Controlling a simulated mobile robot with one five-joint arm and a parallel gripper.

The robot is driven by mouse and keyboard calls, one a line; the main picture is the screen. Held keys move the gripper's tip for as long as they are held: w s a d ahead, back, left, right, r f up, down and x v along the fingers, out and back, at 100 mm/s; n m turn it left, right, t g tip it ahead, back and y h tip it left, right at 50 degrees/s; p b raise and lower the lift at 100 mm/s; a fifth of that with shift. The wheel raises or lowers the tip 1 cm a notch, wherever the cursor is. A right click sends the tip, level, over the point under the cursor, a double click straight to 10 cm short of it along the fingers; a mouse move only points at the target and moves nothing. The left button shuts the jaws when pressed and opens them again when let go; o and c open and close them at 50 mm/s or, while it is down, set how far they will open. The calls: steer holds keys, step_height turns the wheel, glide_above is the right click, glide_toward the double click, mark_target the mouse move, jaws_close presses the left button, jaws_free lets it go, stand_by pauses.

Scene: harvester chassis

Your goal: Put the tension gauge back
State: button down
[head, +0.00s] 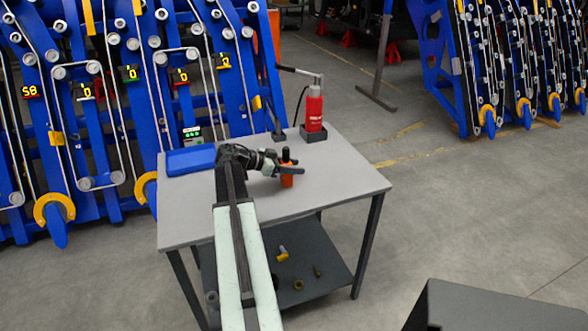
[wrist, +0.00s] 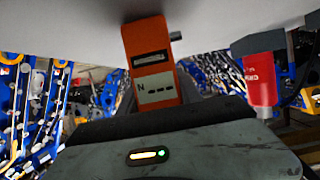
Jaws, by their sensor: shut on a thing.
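The tension gauge is an orange block (head: 287,180) with a black top, at the middle of the grey table (head: 330,182) in the head view. My gripper (head: 290,169) is shut on it, reaching it from the left. In the wrist view the gauge (wrist: 155,62) stands out beyond my gripper body, with a dark slot and a pale display showing "N" and dashes. My fingertips are hidden there. I cannot tell whether the gauge touches the tabletop or hangs just above it.
A blue case (head: 190,161) lies at the table's back left. A red bottle with a lever (head: 314,110) stands in a black holder at the back, beside a small black block (head: 279,135). A lower shelf (head: 325,265) holds small parts. The table's right front is clear.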

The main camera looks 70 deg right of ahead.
steer(key=shift+f, duration=0.2)
steer(key=c, duration=0.8)
jaws_free()
steer(key=shift+r, duration=0.1)
steer(key=shift+r, duration=0.15)
steer(key=shift+w+a+r+p, duration=0.2)
steer(key=shift+w+r+p, duration=0.05)
steer(key=shift+p, duration=0.1)
steer(key=p+v, duration=0.4)
steer(key=v, duration=0.7)
steer(key=shift+w+a+f, duration=0.1)
